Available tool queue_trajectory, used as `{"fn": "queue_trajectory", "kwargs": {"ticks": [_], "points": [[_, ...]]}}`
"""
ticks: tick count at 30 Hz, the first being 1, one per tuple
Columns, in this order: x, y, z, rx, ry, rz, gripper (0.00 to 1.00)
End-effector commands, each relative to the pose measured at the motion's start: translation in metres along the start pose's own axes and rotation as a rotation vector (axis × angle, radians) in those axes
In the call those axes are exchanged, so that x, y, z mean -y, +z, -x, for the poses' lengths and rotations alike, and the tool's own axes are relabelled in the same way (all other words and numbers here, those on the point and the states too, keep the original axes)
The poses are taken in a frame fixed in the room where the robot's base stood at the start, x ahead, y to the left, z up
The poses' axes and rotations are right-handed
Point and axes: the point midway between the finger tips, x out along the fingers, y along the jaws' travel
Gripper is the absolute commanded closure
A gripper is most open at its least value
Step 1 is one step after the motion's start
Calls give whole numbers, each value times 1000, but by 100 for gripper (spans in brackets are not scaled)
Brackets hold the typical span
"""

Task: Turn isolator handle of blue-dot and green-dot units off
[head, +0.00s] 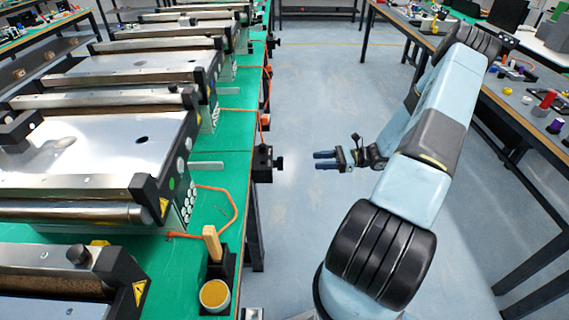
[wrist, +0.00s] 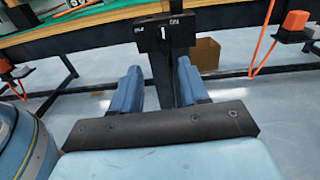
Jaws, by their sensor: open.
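A conveyor unit with a green dot (head: 171,184) on its end plate stands on the green bench at left. A black isolator box (head: 262,163) is on the bench edge to its right, with a black handle (head: 279,163) facing the aisle. My gripper (head: 318,160) is open and empty in the aisle, apart from the handle and pointing at it. In the wrist view, a black isolator box (wrist: 150,38) with an upright white mark is ahead of the open blue fingers; its small labels are unclear. I cannot make out a blue dot.
More isolators sit along the bench edge, including an orange one (head: 265,121), also in the wrist view (wrist: 295,22). Orange cables (head: 235,207) run nearby. The aisle floor (head: 320,80) is clear; another bench is at right.

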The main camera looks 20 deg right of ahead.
Motion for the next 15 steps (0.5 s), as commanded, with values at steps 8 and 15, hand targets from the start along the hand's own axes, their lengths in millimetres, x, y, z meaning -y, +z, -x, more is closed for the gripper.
{"fn": "queue_trajectory", "kwargs": {"ticks": [8,15], "points": [[2,-11,-3,39,-41,-28,55],[3,-10,-38,39,-39,-28,55]]}}
